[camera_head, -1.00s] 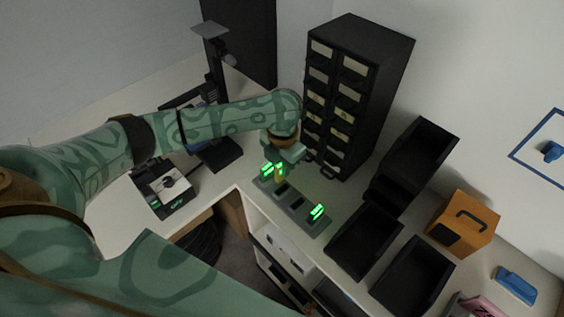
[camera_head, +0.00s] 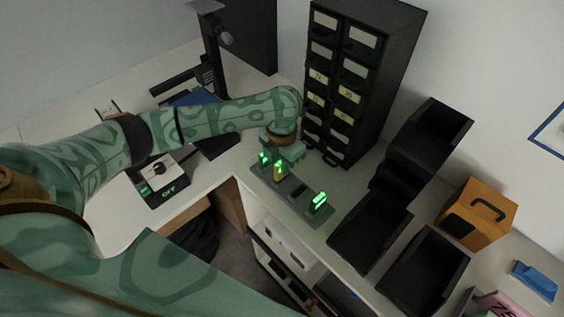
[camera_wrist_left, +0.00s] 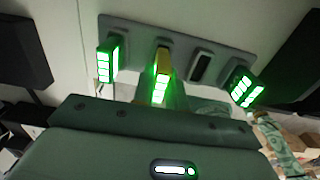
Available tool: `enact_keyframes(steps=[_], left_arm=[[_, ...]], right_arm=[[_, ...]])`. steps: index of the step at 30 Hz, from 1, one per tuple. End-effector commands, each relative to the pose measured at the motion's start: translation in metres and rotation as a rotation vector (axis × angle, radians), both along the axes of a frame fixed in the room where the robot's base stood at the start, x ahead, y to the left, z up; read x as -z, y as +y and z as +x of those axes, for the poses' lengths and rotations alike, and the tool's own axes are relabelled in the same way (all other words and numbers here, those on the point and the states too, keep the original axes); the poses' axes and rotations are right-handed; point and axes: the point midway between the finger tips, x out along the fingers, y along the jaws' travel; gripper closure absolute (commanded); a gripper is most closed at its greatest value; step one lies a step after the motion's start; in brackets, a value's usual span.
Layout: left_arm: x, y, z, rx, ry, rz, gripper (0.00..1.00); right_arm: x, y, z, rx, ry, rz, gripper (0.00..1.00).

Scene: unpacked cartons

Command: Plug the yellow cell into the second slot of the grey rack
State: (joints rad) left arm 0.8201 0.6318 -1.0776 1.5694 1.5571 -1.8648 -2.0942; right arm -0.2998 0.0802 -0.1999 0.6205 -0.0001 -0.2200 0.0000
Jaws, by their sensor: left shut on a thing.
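The grey rack (camera_head: 310,215) lies on the white counter; it also shows in the wrist view (camera_wrist_left: 222,46). The yellow cell (camera_head: 279,174) stands at the second slot from the left, its face lit green; it also shows in the wrist view (camera_wrist_left: 165,62). Its lower end meets the rack there, but I cannot tell how deep it sits. My left gripper (camera_head: 284,156) is shut on the yellow cell from above; its fingertips are mostly hidden. Lit cells stand in the first slot (camera_wrist_left: 107,62) and the last slot (camera_wrist_left: 243,88). The third slot (camera_wrist_left: 201,66) is empty. My right gripper is not in view.
A tall black drawer cabinet (camera_head: 362,75) stands just behind the rack. Black bins (camera_head: 372,232) stand to its right, with an orange box (camera_head: 480,213) beyond. A switch box (camera_head: 160,178) lies to the left. The counter's front edge is close to the rack.

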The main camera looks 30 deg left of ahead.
Motion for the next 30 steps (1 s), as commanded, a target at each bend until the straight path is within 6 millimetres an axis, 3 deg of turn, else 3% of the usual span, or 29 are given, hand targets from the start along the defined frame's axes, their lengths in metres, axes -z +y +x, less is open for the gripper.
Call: enact_keyframes(steps=[30], left_arm=[[-0.0003,-0.0010,0.0003,0.001,0.000,0.000,1.00]], right_arm=[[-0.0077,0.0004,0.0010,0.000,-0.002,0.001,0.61]])
